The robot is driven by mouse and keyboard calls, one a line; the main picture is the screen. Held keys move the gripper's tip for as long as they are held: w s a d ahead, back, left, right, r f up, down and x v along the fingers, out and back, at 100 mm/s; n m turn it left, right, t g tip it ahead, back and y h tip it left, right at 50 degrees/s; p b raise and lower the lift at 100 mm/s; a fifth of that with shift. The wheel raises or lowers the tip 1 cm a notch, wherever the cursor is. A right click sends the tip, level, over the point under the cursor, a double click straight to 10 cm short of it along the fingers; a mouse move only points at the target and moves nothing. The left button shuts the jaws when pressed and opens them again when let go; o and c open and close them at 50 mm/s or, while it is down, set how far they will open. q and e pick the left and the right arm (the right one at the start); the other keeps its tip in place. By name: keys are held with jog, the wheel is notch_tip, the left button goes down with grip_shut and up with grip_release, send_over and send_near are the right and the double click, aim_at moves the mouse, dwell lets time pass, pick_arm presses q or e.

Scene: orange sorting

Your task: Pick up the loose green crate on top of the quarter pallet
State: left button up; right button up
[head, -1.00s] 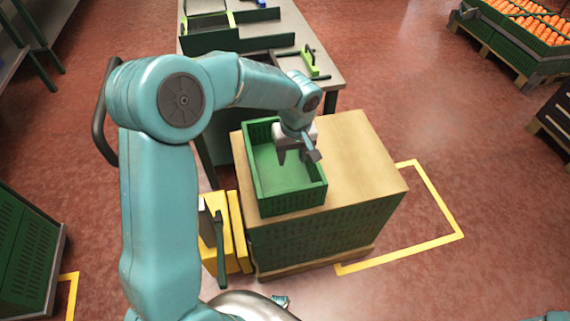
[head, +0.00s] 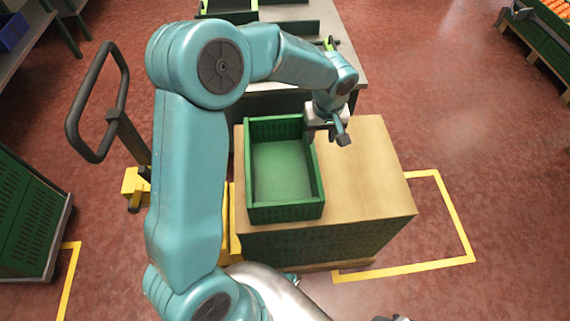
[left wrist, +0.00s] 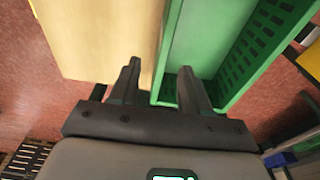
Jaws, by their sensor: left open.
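The loose green crate (head: 287,212) is empty and sits upright on the left part of the wooden top (head: 365,180) of the quarter pallet stack. My left gripper (head: 328,137) is open at the crate's far right corner, pointing down. In the left wrist view my left gripper (left wrist: 160,76) has one finger on the wooden-top side and the other on the inner side of the crate (left wrist: 207,40), with the crate's wall running between them. Whether the fingers touch the wall cannot be told. My right gripper is not in view.
A yellow pallet truck with a dark handle (head: 83,115) stands left of the stack. A grey table (head: 345,68) with green-edged trays is behind. Green crates (head: 28,220) stand at the left edge, and an orange-filled crate (head: 545,45) at the top right. Red floor right of the stack is clear.

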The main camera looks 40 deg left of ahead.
aim_at(315, 154)
pick_arm(q)
jog(key=f, duration=0.9)
jog(key=shift+s+a+f, duration=0.1)
jog(key=shift+a+f, duration=0.25)
jog(key=shift+a, duration=0.05)
jog(key=f, duration=0.2)
jog(key=a+f, duration=0.1)
jog(key=f, duration=0.1)
jog(key=shift+w+f, duration=0.2)
jog(key=shift+f, duration=0.05)
grip_shut()
